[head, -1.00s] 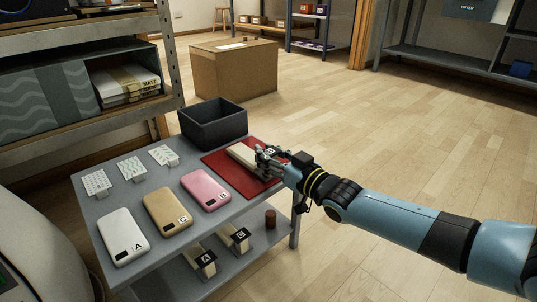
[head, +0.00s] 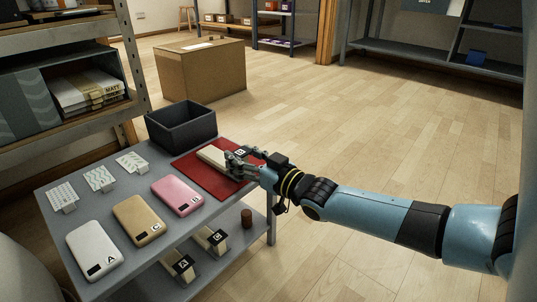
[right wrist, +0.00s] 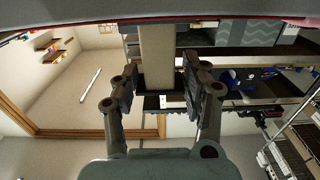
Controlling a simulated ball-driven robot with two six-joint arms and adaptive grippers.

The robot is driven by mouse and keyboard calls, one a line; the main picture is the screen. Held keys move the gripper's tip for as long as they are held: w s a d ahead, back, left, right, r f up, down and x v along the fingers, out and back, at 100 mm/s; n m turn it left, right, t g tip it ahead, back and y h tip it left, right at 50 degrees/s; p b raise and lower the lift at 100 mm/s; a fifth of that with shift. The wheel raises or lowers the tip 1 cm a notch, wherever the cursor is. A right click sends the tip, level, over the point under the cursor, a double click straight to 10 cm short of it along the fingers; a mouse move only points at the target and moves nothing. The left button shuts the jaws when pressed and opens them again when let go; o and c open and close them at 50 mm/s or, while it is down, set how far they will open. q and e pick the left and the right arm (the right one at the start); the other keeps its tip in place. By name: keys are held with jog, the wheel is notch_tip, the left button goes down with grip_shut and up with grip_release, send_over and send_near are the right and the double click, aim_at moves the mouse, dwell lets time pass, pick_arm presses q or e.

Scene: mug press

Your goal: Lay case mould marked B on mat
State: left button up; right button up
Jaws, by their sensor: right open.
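The case mould marked B (head: 212,156) is a long cream block with a black label at its right end. It lies on the red mat (head: 193,171) on the grey table. My right gripper (head: 240,163) is at the mould's right end and partly hides it. In the right wrist view the mould (right wrist: 157,55) runs between the two fingers of my open right gripper (right wrist: 158,92), with a gap visible at the sides. My left gripper is not in view.
A dark open bin (head: 181,125) stands behind the mat. White, gold and pink phone cases (head: 177,195) lie at the front left, with small patterned stands (head: 100,178) behind. Moulds A (head: 179,266) and C (head: 212,240) are on the lower shelf near a brown cylinder (head: 247,219).

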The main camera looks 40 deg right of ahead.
jog(key=shift+s+d+r, duration=0.1)
jog(key=shift+s+r, duration=0.2)
jog(key=shift+s, duration=0.4)
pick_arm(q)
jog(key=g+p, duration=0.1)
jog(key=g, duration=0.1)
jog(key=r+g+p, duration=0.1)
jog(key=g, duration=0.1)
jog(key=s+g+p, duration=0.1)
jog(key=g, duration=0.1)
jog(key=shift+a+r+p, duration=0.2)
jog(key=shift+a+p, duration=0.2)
pick_arm(e)
jog(key=s+a+g, duration=0.3)
jog(key=s, duration=0.6)
jog(key=s+a+g, duration=0.4)
jog(key=s, duration=0.5)
jog(key=s+a+g+h, duration=0.1)
jog(key=s+a+g, duration=0.3)
jog(key=s, duration=0.6)
jog(key=shift+f, duration=0.15)
